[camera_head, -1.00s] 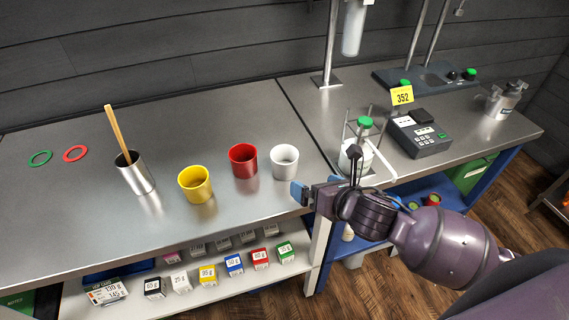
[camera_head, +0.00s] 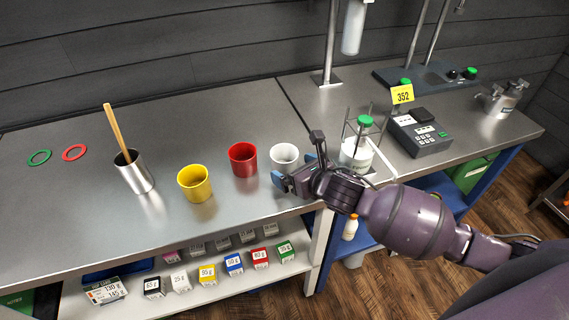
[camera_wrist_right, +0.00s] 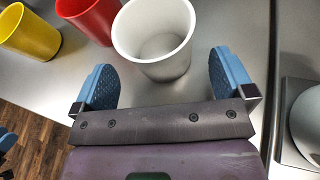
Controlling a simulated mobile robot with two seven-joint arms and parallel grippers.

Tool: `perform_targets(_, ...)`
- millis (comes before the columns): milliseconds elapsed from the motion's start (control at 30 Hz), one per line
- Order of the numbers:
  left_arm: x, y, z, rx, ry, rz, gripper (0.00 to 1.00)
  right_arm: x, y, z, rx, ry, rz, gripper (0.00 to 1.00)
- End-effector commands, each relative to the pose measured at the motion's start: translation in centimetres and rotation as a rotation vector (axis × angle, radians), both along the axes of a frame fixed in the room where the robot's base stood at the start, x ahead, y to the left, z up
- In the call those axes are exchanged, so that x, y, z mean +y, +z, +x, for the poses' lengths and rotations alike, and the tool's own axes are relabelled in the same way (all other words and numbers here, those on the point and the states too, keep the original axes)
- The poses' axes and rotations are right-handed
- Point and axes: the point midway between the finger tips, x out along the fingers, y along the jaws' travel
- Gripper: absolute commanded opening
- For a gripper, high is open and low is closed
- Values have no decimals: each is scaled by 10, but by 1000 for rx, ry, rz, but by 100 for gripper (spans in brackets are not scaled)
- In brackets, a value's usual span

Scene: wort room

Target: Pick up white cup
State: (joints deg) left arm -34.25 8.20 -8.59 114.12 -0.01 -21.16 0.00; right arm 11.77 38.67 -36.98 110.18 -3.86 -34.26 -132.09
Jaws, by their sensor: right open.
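The white cup (camera_head: 284,155) stands upright on the steel bench, right of the red cup; my right gripper hides its lower part in the head view. In the right wrist view the white cup (camera_wrist_right: 155,38) is just ahead of the fingers, its mouth toward the camera. My right gripper (camera_head: 294,176) is open, with its blue fingertips either side of the cup's near side. The open jaws also show in the right wrist view (camera_wrist_right: 163,82), with nothing held between them. My left gripper is not seen in the head view.
The red cup (camera_head: 243,160) stands close left of the white cup, and the yellow cup (camera_head: 195,183) further left. A steel beaker (camera_head: 134,173) holds a wooden stick. A wire stand with a green-capped bottle (camera_head: 356,156) stands close right. Small labelled boxes sit on the shelf below.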

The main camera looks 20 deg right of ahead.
Motion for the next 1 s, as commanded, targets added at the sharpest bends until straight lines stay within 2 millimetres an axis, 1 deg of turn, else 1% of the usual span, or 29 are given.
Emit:
perform_targets(100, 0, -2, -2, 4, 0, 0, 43, 7, -5, 15, 0, -1, 5, 100)
perform_targets(200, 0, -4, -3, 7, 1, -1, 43, 10, -10, 24, 1, -1, 2, 100)
perform_targets(333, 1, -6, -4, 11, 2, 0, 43, 11, -12, 29, 1, 0, 1, 100)
perform_targets(533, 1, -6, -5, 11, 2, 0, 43, 12, -12, 29, 0, 1, 0, 100)
perform_targets(567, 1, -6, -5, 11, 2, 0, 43, 12, -12, 29, 0, 1, 0, 97)
perform_targets(600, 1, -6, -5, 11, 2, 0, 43, 12, -12, 29, 0, 1, 0, 91)
perform_targets(900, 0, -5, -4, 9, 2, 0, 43, 11, -12, 29, 0, 1, 0, 46)
perform_targets(1000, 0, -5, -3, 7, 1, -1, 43, 11, -12, 29, 0, 1, 0, 45)
